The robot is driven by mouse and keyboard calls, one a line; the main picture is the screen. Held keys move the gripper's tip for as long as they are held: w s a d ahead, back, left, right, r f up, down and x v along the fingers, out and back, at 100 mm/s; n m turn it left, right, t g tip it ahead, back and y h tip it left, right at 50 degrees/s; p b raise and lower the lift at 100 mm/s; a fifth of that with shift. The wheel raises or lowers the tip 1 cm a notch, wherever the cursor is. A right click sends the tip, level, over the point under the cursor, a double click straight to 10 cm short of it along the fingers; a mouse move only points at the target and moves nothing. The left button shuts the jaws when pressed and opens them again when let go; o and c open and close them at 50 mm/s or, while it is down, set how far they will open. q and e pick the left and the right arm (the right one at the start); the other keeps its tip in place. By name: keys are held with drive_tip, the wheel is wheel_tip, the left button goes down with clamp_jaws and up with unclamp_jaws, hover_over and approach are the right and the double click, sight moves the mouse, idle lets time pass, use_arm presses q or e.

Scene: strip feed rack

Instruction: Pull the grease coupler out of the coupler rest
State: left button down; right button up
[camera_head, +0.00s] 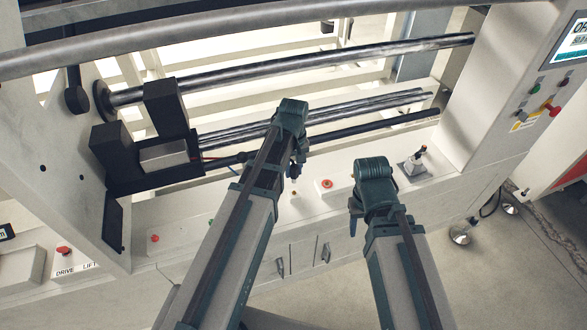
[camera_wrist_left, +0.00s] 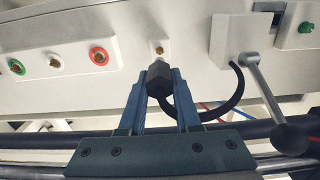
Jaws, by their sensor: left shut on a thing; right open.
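The grease coupler (camera_wrist_left: 158,80), a dark faceted block with a black hose (camera_wrist_left: 222,115), is between the two blue fingers of my left gripper (camera_wrist_left: 163,78), which is shut on it. The hose curves to the right in the left wrist view. The coupler's end faces a small brass fitting (camera_wrist_left: 158,49) on the white panel. I cannot tell whether they touch, or which part is the coupler rest. In the head view my left gripper (camera_head: 295,172) is over the machine's front ledge. My right gripper (camera_head: 353,224) is open, its fingers mostly hidden by its wrist.
Beside the coupler are a white block (camera_wrist_left: 238,38) and a lever with a black knob (camera_wrist_left: 290,138). Red-ringed (camera_wrist_left: 98,56) and green-ringed (camera_wrist_left: 16,66) fittings sit on the panel. Long rollers (camera_head: 300,70) span behind my arms. Floor (camera_head: 500,270) is clear at lower right.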

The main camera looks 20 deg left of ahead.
sight(294, 166)
use_arm(q)
drive_tip(key=shift+r+p, duration=1.5)
drive_tip(key=shift+p, duration=0.05)
drive_tip(key=shift+r+p, duration=1.5)
drive_tip(key=shift+r, duration=0.15)
wheel_tip(294, 166, up, 3)
drive_tip(key=p, duration=0.3)
